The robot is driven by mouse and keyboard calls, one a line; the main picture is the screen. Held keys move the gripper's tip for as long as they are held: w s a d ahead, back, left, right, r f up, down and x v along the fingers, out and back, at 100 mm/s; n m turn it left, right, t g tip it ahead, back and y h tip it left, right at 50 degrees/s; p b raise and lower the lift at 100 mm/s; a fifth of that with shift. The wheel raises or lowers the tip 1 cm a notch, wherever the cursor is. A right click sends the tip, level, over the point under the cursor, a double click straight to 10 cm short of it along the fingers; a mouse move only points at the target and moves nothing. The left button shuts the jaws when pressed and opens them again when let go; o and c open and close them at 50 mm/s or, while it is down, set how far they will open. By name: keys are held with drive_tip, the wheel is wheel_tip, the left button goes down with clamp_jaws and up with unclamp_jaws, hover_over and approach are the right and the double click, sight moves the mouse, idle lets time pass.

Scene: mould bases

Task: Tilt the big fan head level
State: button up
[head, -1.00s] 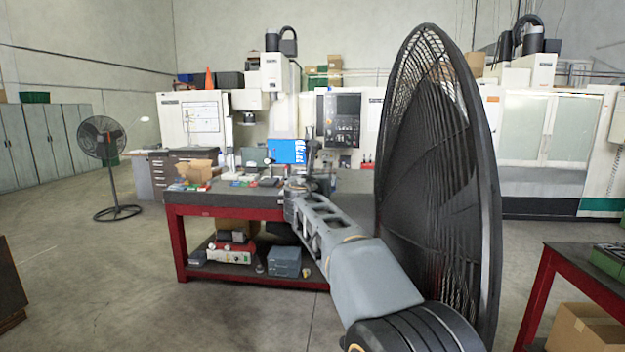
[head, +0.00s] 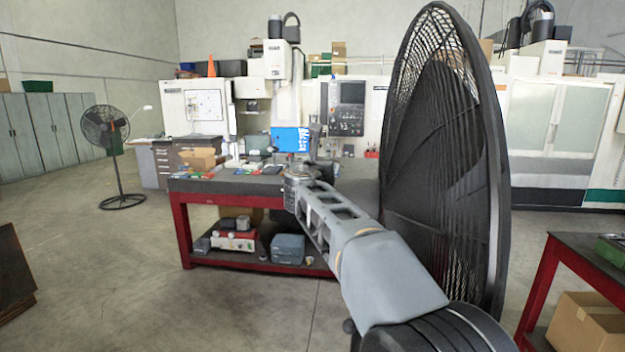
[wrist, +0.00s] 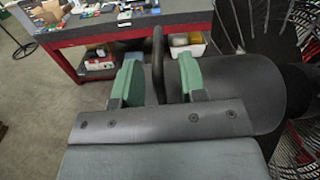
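The big fan head (head: 440,170) is a tall black wire-guarded disc, seen steeply from the side at the right of the head view. Its guard also shows at the right edge of the wrist view (wrist: 292,40). My gripper (wrist: 158,82) has two green finger pads, apart from each other. A dark upright bar (wrist: 157,60) stands between the pads with a gap on each side. I cannot tell whether the bar belongs to the fan. In the head view I cannot make out my fingers.
A red-legged workbench (head: 185,230) with tools and boxes stands ahead. A smaller pedestal fan (head: 104,130) stands at the left. Another red table (head: 545,285) is at the lower right, with a cardboard box (head: 588,325) beneath. Floor at the left is open.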

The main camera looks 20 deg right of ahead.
drive_tip(key=b+v, duration=0.2)
drive_tip(key=v, duration=0.8)
drive_tip(key=shift+s+a, duration=0.15)
drive_tip(key=shift+s, duration=0.2)
drive_tip(key=s+f+m+g+y, duration=0.2)
drive_tip(key=s+f+m+g, duration=0.1)
drive_tip(key=f+m, duration=0.65)
drive_tip(key=s+f+m+g+y, duration=0.1)
drive_tip(key=s+f+m+g, duration=0.25)
drive_tip(key=f+m, duration=0.6)
drive_tip(key=s+a+f+m+g+y, duration=0.2)
drive_tip(key=s+f+m+g+y, duration=0.3)
drive_tip(key=s+f+m, duration=0.7)
wheel_tip(320, 180, down, 2)
drive_tip(key=s, duration=0.3)
drive_tip(key=shift+a+y, duration=0.35)
drive_tip(key=shift+y, duration=0.05)
